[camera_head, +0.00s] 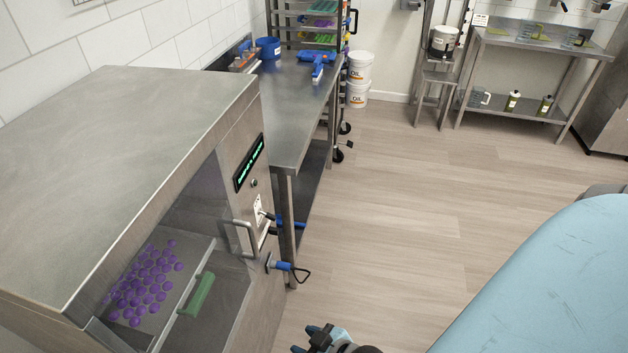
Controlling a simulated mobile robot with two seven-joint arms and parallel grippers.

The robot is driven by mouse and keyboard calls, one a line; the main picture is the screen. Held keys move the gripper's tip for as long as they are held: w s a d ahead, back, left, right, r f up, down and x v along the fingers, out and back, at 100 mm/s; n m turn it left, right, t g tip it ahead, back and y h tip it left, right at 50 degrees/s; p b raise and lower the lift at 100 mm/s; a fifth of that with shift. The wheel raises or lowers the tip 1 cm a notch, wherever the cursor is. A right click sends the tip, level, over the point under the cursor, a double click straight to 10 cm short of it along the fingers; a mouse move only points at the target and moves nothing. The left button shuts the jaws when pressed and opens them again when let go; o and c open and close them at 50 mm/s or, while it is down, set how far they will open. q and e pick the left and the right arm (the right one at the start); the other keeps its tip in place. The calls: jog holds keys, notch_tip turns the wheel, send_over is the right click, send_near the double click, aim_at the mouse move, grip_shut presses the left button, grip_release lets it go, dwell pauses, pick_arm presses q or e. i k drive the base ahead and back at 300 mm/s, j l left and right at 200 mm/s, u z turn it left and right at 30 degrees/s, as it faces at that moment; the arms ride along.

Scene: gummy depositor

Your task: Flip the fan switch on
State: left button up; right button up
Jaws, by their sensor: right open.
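The steel cabinet (140,130) stands at the left. Its front panel carries a dark display with green text (249,162), a small round knob (254,183) and a white switch plate (258,208) with a small lever, which I take for the fan switch. Its position is too small to read. My right gripper (316,340) is at the bottom edge, partly cut off, open and empty. It is below and to the right of the switch plate, well apart from it. My left gripper is not in view.
A metal handle (245,236) and a blue-gripped fitting with a wire loop (285,267) stick out near the switch. A tray of purple gummies (147,282) shows inside the cabinet. A steel table (290,110) stands behind. The wooden floor (400,210) at centre is clear.

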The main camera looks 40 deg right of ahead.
aim_at(268, 216)
jog(key=l+z, duration=0.1)
jog(key=z, duration=0.3)
jog(key=k+l+z, duration=0.1)
jog(key=z, duration=0.25)
jog(key=u, duration=2.45)
jog(key=k+l+u, duration=0.1)
jog(key=l+u, duration=0.2)
jog(key=k+l+u, duration=0.1)
jog(key=l+u, duration=0.2)
jog(key=k+l+u, duration=0.1)
jog(key=l+u, duration=0.15)
jog(key=u, duration=0.25)
jog(key=k+l+u, duration=0.2)
jog(key=u, duration=0.25)
jog(key=k+l+u, duration=0.15)
jog(key=u, duration=0.35)
jog(key=k+l, duration=0.1)
jog(key=k, duration=0.3)
jog(key=k+l, duration=0.1)
jog(key=k, duration=0.25)
jog(key=k+z, duration=0.15)
jog(key=z, duration=0.25)
jog(key=k+z, duration=0.1)
jog(key=z, duration=0.3)
jog(key=k+z, duration=0.15)
jog(key=z, duration=0.2)
jog(key=k+l+z, duration=0.1)
jog(key=z, duration=0.3)
